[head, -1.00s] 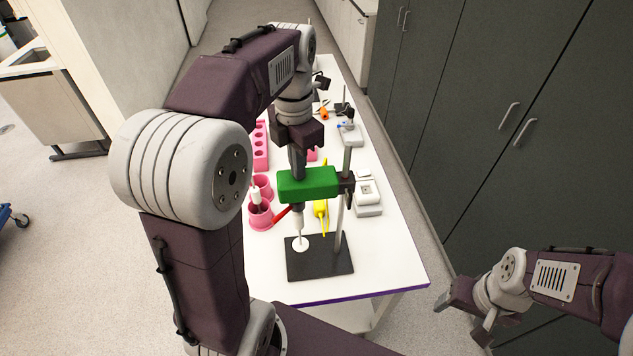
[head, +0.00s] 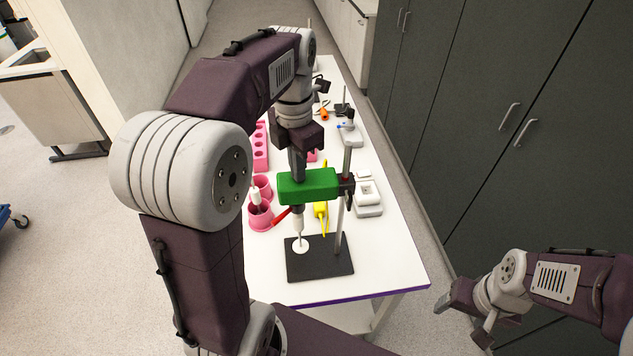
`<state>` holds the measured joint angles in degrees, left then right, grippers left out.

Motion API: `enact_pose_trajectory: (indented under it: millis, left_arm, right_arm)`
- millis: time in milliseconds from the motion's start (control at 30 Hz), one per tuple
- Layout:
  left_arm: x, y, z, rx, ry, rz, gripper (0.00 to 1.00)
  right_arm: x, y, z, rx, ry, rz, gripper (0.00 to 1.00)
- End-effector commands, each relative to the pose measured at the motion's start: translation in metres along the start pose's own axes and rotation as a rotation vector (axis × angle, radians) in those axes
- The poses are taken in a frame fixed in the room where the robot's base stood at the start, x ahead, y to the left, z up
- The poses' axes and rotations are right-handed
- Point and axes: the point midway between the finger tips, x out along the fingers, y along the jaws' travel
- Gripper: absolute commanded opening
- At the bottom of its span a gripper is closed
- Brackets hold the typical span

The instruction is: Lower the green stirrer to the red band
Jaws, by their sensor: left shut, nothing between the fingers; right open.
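The green stirrer (head: 309,186) is clamped on a metal upright rod (head: 345,205) that rises from a black base plate (head: 330,258). Its thin shaft hangs below and ends over a white disc (head: 300,245) on the base. My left gripper (head: 298,172) is shut and empty, pointing down at the top of the stirrer's left part; I cannot tell if it touches. My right gripper (head: 460,318) is open and empty, off the table's right front corner. I cannot make out the red band on the rod.
Pink cups (head: 260,215) stand left of the stirrer, with a red pen-like item (head: 282,217) beside them. A yellow tool (head: 321,215) lies behind it and a white device (head: 367,200) to its right. A pink rack (head: 261,148) is further back. The front right of the table is clear.

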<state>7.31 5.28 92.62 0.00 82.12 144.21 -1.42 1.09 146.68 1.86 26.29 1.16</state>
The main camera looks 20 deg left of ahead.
Motion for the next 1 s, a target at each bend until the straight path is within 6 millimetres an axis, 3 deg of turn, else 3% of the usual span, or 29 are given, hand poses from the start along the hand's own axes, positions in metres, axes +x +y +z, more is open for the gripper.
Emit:
enact_pose_trajectory:
  millis: [233, 800, 1000]
  left_arm:
    - [-0.003, 0.0, 0.0, 0.0, 0.0, 0.0, 0.0]
    - [-0.057, 0.0, 0.0, 0.0, 0.0, 0.0, 0.0]
    - [-0.06, 0.0, 0.0, 0.0, 0.0, 0.0, 0.0]
  right_arm:
    - [-0.004, 0.0, 0.0, 0.0, 0.0, 0.0, 0.69]
    - [-0.06, -0.001, -0.006, 0.0, 0.0, 0.0, 0.69]
    - [-0.064, -0.001, -0.007, 0.0, 0.0, 0.0, 0.69]
